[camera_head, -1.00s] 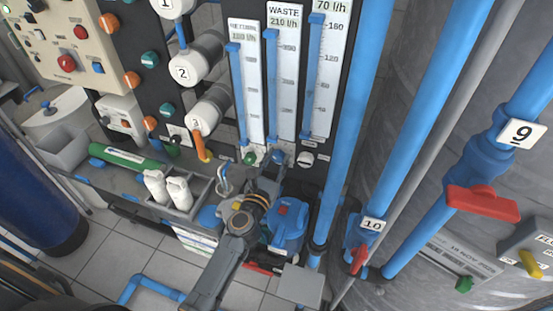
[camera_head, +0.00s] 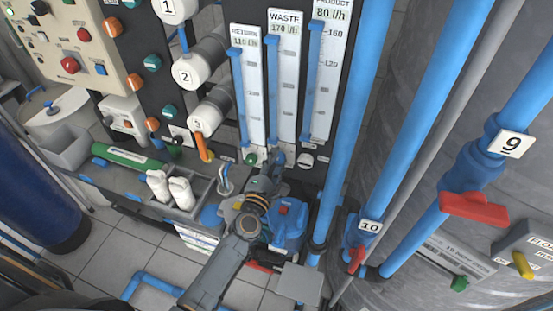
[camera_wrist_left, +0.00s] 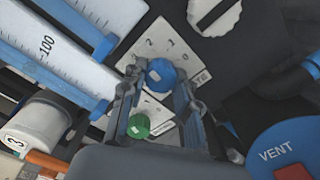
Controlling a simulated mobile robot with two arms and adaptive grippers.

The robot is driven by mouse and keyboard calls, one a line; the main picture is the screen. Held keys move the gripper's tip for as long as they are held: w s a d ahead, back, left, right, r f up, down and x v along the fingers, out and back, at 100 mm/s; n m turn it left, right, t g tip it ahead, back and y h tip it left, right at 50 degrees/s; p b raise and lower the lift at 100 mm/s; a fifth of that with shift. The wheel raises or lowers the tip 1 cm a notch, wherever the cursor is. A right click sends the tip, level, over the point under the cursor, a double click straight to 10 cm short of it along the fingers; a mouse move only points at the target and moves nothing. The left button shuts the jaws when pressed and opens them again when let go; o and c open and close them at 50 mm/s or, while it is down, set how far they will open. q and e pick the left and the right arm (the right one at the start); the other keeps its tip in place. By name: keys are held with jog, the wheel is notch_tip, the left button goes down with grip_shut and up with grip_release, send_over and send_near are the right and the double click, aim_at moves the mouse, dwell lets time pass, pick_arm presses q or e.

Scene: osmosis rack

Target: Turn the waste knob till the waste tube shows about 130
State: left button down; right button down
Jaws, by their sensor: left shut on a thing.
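The waste tube (camera_head: 284,80) is the middle of three white flow tubes, and its display reads 170 l/h. My left gripper (camera_head: 277,158) is at the panel just below this tube. In the left wrist view the waste knob (camera_wrist_left: 160,74) is blue and sits between the fingers of my left gripper (camera_wrist_left: 160,88), which are shut on it. The knob is mostly hidden by the gripper in the head view. My right gripper is not in view.
A green knob (camera_head: 250,158) is left of the gripper and a white knob (camera_head: 307,159) is right of it. The product tube (camera_head: 325,75) reads 80 l/h. A blue pump (camera_head: 288,222) stands below, and a thick blue pipe (camera_head: 345,130) runs to the right.

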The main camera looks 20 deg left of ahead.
pick_arm(q)
jog(key=shift+m+p, duration=0.35)
jog(key=shift+m, duration=1.15)
jog(key=c, duration=1)
grip_release()
jog(key=shift+s, duration=0.3)
jog(key=s, duration=1.1)
jog(key=shift+s+a, duration=0.2)
jog(key=shift+s, duration=0.05)
